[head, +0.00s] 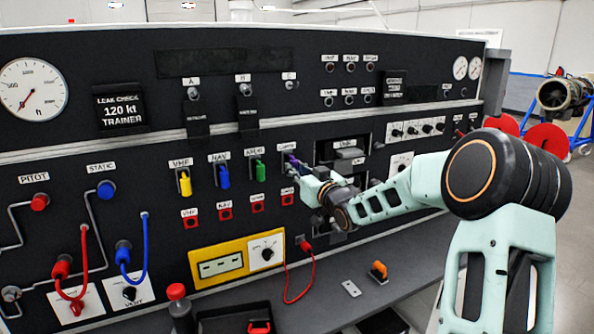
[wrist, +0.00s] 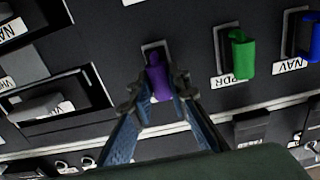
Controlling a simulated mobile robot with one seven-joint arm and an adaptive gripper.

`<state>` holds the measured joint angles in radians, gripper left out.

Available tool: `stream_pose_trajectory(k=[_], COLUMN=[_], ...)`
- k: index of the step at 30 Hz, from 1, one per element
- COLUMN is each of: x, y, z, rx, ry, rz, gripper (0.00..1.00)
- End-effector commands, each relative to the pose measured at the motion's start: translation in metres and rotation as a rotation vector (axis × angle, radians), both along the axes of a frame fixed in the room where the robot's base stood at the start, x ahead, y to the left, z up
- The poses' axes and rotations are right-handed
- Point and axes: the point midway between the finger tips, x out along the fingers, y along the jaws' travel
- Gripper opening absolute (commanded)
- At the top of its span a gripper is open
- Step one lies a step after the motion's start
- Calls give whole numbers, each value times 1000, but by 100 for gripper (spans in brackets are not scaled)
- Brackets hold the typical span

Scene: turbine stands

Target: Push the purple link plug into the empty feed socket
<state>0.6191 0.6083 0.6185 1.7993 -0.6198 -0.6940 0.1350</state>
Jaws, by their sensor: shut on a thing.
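The purple link plug (wrist: 158,72) is held between the fingertips of my gripper (wrist: 155,92), which is shut on it. In the head view the purple plug (head: 292,160) shows only as a small patch at the tip of my gripper (head: 294,170), at the right end of the plug row. In the wrist view the plug's far end overlaps the pale-rimmed feed socket (wrist: 147,47). I cannot tell how deep it sits. My fingers hide part of the plug, and my gripper hides most of the socket in the head view.
Yellow (head: 184,182), blue (head: 223,176) and green (head: 259,170) plugs stand in the sockets to the left. Red covers (head: 190,221) line the row below. A recessed dark bay (wrist: 60,98) lies beside the socket. A red cable (head: 288,285) hangs onto the bench.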

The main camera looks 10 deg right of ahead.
Motion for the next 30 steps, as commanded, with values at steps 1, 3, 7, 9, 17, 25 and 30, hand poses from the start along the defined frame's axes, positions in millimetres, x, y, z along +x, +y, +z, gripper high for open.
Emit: stream_pose_trajectory(k=[1,3,7,9,17,25,30], x=[2,2,2,2,1,1,-1], y=[2,2,3,3,1,1,0], z=[9,10,10,10,7,5,5], rx=[4,5,5,5,3,2,1], ry=[-16,-17,-18,-17,-12,-9,-8], rz=[1,1,2,2,1,0,0], gripper=[0,0,17,24,36,42,42])
